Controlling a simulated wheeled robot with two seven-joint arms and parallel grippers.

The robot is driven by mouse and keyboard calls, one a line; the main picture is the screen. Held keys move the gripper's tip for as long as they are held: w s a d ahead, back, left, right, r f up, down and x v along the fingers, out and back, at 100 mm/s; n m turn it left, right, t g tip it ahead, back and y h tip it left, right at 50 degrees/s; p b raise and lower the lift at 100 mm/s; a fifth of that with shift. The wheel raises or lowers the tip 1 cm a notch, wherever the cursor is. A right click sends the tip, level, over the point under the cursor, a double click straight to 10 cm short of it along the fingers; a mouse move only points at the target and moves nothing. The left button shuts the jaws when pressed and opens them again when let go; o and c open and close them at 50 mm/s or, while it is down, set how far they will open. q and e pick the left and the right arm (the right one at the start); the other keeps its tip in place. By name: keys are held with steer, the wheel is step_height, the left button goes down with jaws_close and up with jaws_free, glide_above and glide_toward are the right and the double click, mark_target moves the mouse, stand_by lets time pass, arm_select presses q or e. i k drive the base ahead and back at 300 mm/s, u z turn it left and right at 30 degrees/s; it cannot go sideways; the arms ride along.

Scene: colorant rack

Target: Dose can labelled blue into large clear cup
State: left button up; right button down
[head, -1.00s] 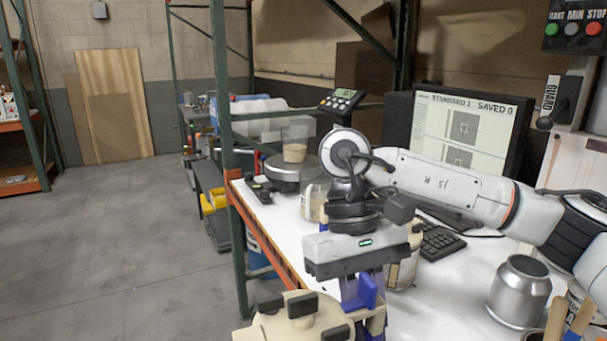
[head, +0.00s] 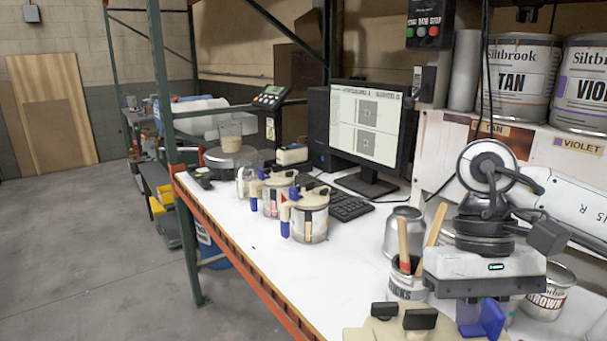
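No label on that can shows. Two similar cans with blue handles, a farther one (head: 272,205) and a nearer one (head: 312,226), stand mid-bench; their labels are unreadable. My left gripper is out of view.
A monitor (head: 368,122) and keyboard (head: 350,207) stand behind the cans. A silver pot (head: 403,231), a brush tin (head: 405,286) and a BROWN can (head: 546,301) are near my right arm. TAN (head: 522,80) and VIOLET (head: 587,90) cans sit above. The front-left bench top is clear.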

mark_target(230, 131)
steer(key=u, duration=0.35)
steer(key=i, duration=0.3)
steer(key=u, duration=1.2)
steer(key=i, duration=0.8)
steer(key=u, duration=0.65)
steer(key=i, duration=1.55)
steer(key=z, duration=1.25)
steer(key=i, duration=0.85)
steer(key=z, duration=0.95)
